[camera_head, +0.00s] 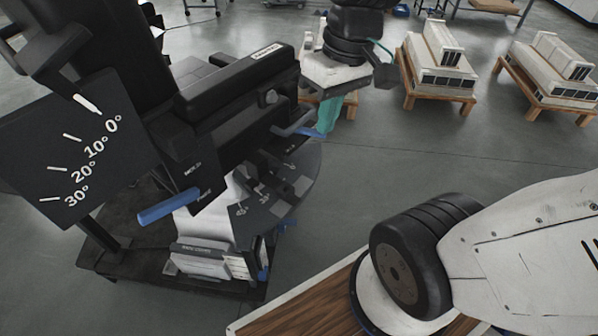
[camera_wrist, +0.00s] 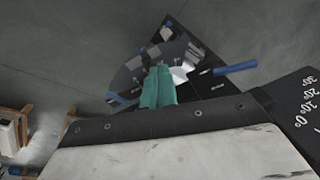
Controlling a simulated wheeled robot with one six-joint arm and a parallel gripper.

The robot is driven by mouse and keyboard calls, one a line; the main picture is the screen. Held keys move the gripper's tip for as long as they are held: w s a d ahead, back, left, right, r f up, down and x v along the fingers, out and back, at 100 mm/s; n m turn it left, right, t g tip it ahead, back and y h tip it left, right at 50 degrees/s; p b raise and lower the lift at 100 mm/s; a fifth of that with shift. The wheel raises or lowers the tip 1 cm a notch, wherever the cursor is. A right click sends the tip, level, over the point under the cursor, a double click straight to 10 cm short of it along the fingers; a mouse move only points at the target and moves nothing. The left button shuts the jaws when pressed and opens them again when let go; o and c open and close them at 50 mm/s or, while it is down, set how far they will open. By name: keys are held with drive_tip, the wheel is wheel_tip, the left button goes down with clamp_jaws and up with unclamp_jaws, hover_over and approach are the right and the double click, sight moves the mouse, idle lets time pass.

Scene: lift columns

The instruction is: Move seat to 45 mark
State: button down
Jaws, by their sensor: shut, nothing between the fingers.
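A black jointed machine stands at left in the head view. A white pointer (camera_head: 87,103) lies near 0°. A bulky black block (camera_head: 240,85), possibly the seat, sits right of the panel. A blue handle (camera_head: 168,206) sticks out below it, and a second blue lever (camera_head: 305,130) is at its right. My teal-fingered gripper (camera_head: 328,120) is shut and empty, near the second lever; contact cannot be told. It also shows in the wrist view (camera_wrist: 158,88).
The machine's dark base (camera_head: 130,255) has a rounded plate (camera_head: 290,190) with grey segments, beside a white box (camera_head: 205,262). A wooden-topped surface (camera_head: 290,310) lies at the front. Pale units on wooden pallets (camera_head: 438,75) stand at back right. The grey floor between is clear.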

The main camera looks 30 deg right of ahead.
drive_tip(key=w+d+f+n+y, duration=0.25)
drive_tip(key=w+f, duration=0.35)
drive_tip(key=w, duration=0.3)
drive_tip(key=w+d+f+t+y, duration=0.1)
drive_tip(key=w+d+f, duration=0.25)
drive_tip(key=f, duration=0.35)
drive_tip(key=w+d+f+n+y, duration=0.1)
drive_tip(key=w+d+f, duration=0.25)
drive_tip(key=f, duration=0.45)
drive_tip(key=w+d+f+t+y, duration=0.1)
drive_tip(key=w+d+f, duration=0.1)
drive_tip(key=d+f, duration=0.35)
drive_tip(key=x, duration=1.2)
drive_tip(key=shift+s+a+f, duration=0.1)
drive_tip(key=shift+s+f, duration=0.05)
drive_tip(key=shift+s, duration=0.15)
drive_tip(key=shift+s+a, duration=0.25)
drive_tip(key=shift+a, duration=0.35)
drive_tip(key=shift+s+a, duration=0.2)
drive_tip(key=shift+a, duration=0.4)
drive_tip(key=shift+s+a, duration=0.25)
drive_tip(key=shift+a, duration=0.4)
